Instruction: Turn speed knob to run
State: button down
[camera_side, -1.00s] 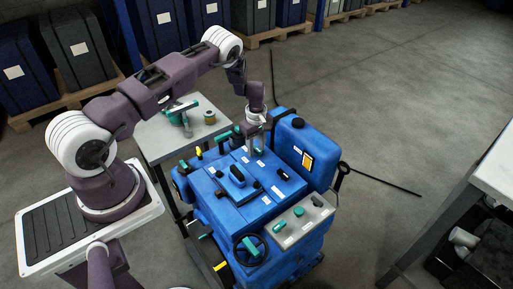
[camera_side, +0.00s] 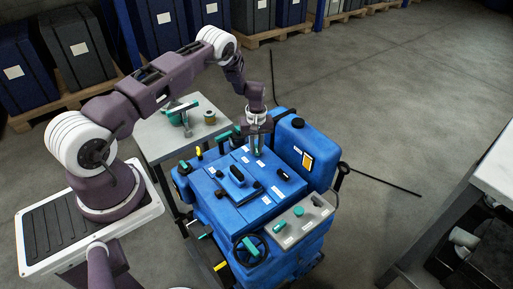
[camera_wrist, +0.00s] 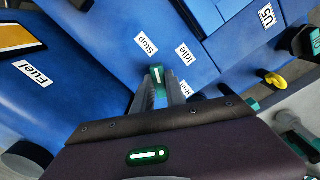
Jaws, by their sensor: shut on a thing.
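The speed knob (camera_wrist: 157,74) is teal with a white line on its top. It stands between the fingers of my gripper (camera_wrist: 160,92) in the wrist view, and the fingers are shut on it. White labels lie around it on the blue engine panel (camera_side: 228,172): Stop (camera_wrist: 146,45), Idle (camera_wrist: 185,54) and Run (camera_wrist: 186,88), which is partly hidden by a finger. In the side view my gripper (camera_side: 257,150) points down at the far part of the panel and hides most of the knob.
A blue tank (camera_side: 308,148) stands close on the right of my gripper; its Fuel label (camera_wrist: 34,72) shows in the wrist view. A yellow part (camera_wrist: 275,80) and dark handles lie on the other side. A grey table (camera_side: 160,140) stands behind the engine.

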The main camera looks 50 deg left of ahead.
jog(key=m, duration=0.3)
jog(key=shift+m, duration=2.1)
jog(key=m, duration=0.3)
jog(key=shift+m, duration=0.4)
jog(key=shift+m, duration=1)
jog(key=m, duration=0.3)
jog(key=shift+m, duration=0.3)
